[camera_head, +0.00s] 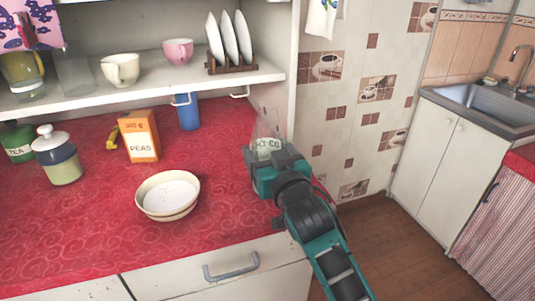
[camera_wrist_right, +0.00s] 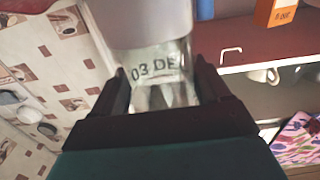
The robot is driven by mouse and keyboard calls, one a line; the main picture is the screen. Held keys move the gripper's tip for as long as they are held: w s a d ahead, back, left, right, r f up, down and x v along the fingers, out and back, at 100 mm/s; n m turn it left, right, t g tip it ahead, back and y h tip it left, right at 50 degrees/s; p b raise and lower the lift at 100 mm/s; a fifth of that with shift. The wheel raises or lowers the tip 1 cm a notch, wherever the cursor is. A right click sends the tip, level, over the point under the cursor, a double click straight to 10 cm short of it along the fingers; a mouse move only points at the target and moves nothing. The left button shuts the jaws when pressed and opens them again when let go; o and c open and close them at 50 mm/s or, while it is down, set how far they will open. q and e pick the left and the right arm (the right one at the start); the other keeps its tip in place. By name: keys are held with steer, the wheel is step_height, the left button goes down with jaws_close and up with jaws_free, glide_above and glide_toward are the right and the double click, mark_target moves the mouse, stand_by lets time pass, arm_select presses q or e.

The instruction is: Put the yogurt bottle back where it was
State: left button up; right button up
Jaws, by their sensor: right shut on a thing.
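A clear bottle with a pale label and dark lettering (camera_head: 267,146), which I take for the yogurt bottle, stands up out of my right gripper (camera_head: 272,162) at the right end of the red counter. In the right wrist view the bottle (camera_wrist_right: 156,62) sits between the two dark fingers of the gripper (camera_wrist_right: 163,88), which are shut on it. Whether its base touches the counter is hidden by the gripper. My left gripper is not in view.
The red counter (camera_head: 105,215) holds a cream bowl (camera_head: 168,195), an orange peas box (camera_head: 140,136), a blue cup (camera_head: 187,112), a lidded jar (camera_head: 58,157) and a green tea tin (camera_head: 17,142). A shelf with cups and a plate rack (camera_head: 231,66) overhangs the back. The counter front centre-right is clear.

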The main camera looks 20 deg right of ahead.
steer(key=shift+r, duration=0.1)
steer(key=o, duration=1.6)
steer(key=shift+f, duration=0.2)
steer(key=shift+r, duration=0.25)
steer(key=s, duration=1.2)
steer(key=shift+d+f, duration=0.1)
steer(key=shift+d, duration=0.1)
